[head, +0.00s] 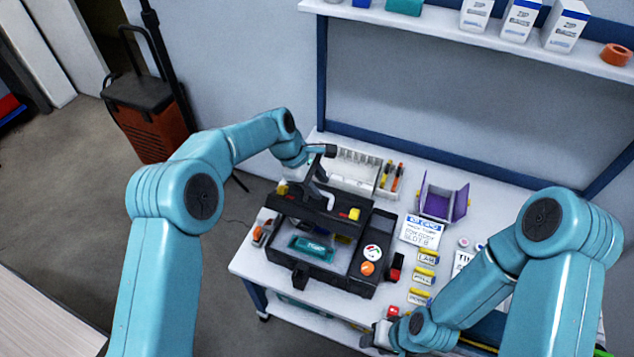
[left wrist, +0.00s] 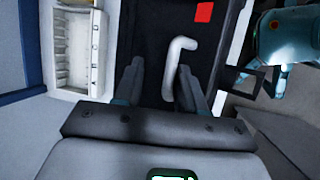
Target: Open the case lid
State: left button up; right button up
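The black case (head: 345,279) stands on the white table. Its dark lid section (head: 300,208) lies across the back part, with a pale grey handle (left wrist: 180,70) on top. A teal labelled piece (head: 318,249) shows in a recess in front of it. I cannot tell the lid's exact angle. My left gripper (head: 322,172) is over the handle. In the left wrist view its fingers (left wrist: 160,84) are apart, with the handle between them, nearer the right finger; no firm grip shows. My right gripper (head: 384,334) is low by the table's front edge, its fingers unclear.
A white divided bin (head: 362,168) stands behind the case, and an open purple box (head: 440,203) to its right. A white card (head: 422,232) and several yellow-topped labels lie right of the case. A shelf (head: 430,22) with white boxes runs above the back.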

pick_arm(q)
jog(key=v, duration=1.6)
jog(key=shift+r, duration=0.2)
jog(key=shift+a, duration=0.1)
